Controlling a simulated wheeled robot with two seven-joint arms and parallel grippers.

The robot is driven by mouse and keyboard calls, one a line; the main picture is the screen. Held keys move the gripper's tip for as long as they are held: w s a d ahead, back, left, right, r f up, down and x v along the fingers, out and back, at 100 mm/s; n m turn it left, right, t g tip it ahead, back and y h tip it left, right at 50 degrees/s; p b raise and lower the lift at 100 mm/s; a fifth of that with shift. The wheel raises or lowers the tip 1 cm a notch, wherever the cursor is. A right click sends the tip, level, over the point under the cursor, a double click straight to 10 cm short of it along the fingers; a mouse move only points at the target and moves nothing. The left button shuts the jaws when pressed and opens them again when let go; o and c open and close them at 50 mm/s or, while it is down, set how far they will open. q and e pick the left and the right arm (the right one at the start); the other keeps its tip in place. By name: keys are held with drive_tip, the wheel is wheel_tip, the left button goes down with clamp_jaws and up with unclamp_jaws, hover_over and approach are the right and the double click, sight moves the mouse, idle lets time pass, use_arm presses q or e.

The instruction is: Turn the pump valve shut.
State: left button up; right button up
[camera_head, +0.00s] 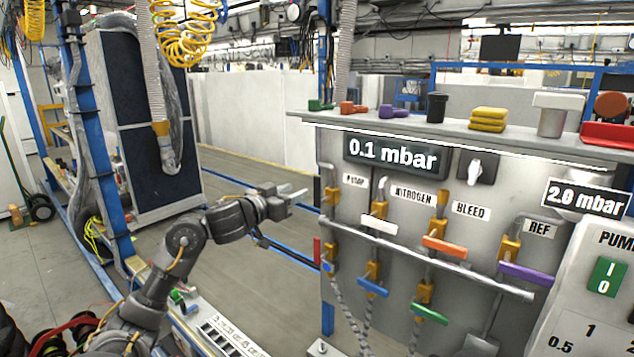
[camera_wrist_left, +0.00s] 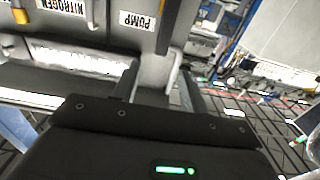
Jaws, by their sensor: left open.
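The PUMP label (camera_head: 355,181) is on the upper left of the grey valve panel, beside the leftmost pipe. A red handle (camera_head: 317,251) stands upright low on that pipe's left side; it looks like the pump valve's lever, seen nearly edge-on. My left gripper (camera_head: 295,193) is open and empty, left of the panel and above the red handle, apart from it. In the left wrist view the open jaws (camera_wrist_left: 160,92) show with the PUMP label (camera_wrist_left: 140,21) upside down beyond them. The red handle is not clear there. My right gripper is not in view.
White (camera_head: 379,224), orange (camera_head: 444,248) and purple (camera_head: 525,274) handles sit along the panel to the right, with blue (camera_head: 373,287) and green (camera_head: 429,313) ones lower. A rail (camera_head: 480,281) crosses the panel. A display (camera_head: 393,155) reads 0.1 mbar. Floor left of the panel is open.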

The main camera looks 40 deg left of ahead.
sight(316, 182)
use_arm(q)
drive_tip(key=w+p, duration=0.1)
drive_tip(key=w, duration=0.2)
drive_tip(key=w+p, duration=0.1)
drive_tip(key=w, duration=0.2)
drive_tip(key=w+p, duration=0.1)
drive_tip(key=w, duration=0.3)
drive_tip(key=shift+a, duration=0.3)
drive_tip(key=shift+w+f, duration=0.15)
drive_tip(key=shift+w, duration=0.3)
clamp_jaws()
